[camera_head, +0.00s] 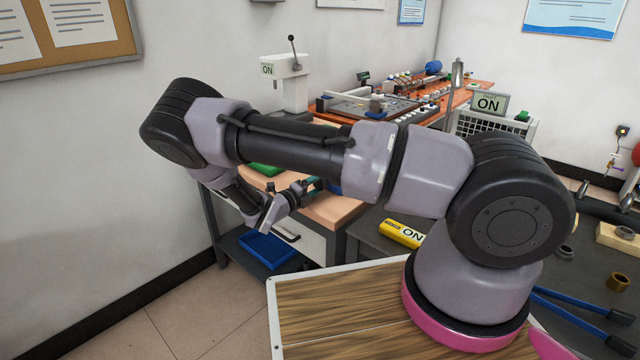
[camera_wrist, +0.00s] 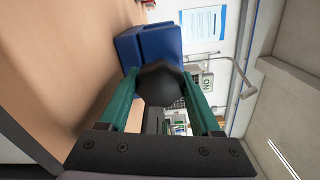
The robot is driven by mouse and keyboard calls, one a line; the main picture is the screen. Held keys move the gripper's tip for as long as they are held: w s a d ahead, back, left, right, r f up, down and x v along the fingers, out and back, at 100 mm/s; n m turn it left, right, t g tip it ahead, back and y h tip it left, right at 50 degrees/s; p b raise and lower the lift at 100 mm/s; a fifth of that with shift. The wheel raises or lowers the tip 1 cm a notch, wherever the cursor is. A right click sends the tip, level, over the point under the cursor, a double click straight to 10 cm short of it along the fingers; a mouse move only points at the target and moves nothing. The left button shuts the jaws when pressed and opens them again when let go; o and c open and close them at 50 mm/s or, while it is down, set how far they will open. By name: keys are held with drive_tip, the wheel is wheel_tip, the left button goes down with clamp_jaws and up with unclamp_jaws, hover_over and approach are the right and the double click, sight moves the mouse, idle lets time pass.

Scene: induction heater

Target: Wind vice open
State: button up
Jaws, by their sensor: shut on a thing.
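The vice is the blue block-shaped body (camera_wrist: 150,45) beyond my fingers in the wrist view, by the wooden bench top (camera_wrist: 60,60). In the head view only a small blue part of it (camera_head: 335,188) shows at the bench edge, mostly behind my arm. My gripper (camera_wrist: 161,80) has green fingers on either side of a dark rounded knob (camera_wrist: 160,88) in front of the vice. It is shut on this knob. In the head view my gripper (camera_head: 312,187) is at the bench's front edge, partly hidden. How wide the vice jaws stand is hidden.
Below the bench top are a drawer (camera_head: 300,235) and a blue bin (camera_head: 267,249) on a shelf. A white press-like machine (camera_head: 287,82) and a long equipment bench (camera_head: 400,98) stand behind. Open floor is at left.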

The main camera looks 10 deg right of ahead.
drive_tip(key=n, duration=0.6)
drive_tip(key=shift+n, duration=0.3)
drive_tip(key=shift+f, duration=0.1)
idle(0.4)
drive_tip(key=o, duration=1.3)
drive_tip(key=shift+o, duration=0.2)
drive_tip(key=shift+a, duration=0.1)
drive_tip(key=v, duration=1)
drive_tip(key=shift+s+a, duration=0.25)
drive_tip(key=shift+a, duration=0.05)
